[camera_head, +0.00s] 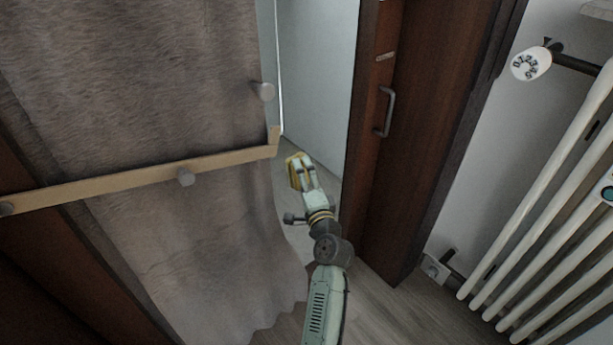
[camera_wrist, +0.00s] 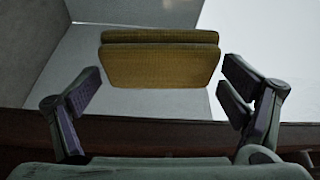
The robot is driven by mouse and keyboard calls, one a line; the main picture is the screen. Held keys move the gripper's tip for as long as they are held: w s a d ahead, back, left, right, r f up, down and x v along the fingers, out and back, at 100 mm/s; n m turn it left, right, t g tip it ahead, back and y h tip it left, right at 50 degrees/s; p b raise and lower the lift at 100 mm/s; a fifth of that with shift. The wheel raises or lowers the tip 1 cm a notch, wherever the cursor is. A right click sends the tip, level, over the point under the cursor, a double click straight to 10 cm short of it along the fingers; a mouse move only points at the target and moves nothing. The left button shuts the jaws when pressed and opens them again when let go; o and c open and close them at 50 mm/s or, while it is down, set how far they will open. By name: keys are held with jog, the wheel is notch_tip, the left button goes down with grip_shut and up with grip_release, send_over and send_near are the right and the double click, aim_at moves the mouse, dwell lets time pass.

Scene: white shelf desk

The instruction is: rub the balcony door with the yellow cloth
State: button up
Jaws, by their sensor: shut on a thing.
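The yellow cloth (camera_head: 292,172) is a folded pad at the tip of my gripper (camera_head: 304,168) in the head view. In the wrist view the cloth (camera_wrist: 160,66) shows flat and mustard-coloured between my two fingers (camera_wrist: 163,78). My gripper is shut on it. What looks like the balcony door (camera_head: 425,120) is a dark brown wooden panel with a metal handle (camera_head: 386,112), to the right of my gripper. The cloth appears apart from it, in front of the pale opening. The contact between fingers and cloth is not clear.
A grey-brown curtain or towel (camera_head: 150,80) hangs on the left, with a wooden rail (camera_head: 120,185) with knobs across it. A white radiator (camera_head: 560,190) with a valve knob (camera_head: 531,63) stands at the right. Some wooden floor (camera_head: 385,310) is bare below.

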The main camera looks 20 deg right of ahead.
jog(key=shift+a, duration=0.1)
jog(key=s+d+b, duration=0.1)
jog(key=s+d, duration=0.1)
jog(key=s, duration=0.3)
jog(key=shift+s+d+b, duration=0.15)
jog(key=shift+s+b, duration=0.15)
jog(key=shift+s, duration=0.05)
jog(key=shift+s, duration=0.1)
jog(key=s, duration=0.1)
jog(key=s+d, duration=0.1)
jog(key=shift+s+b, duration=0.3)
jog(key=shift+b, duration=0.05)
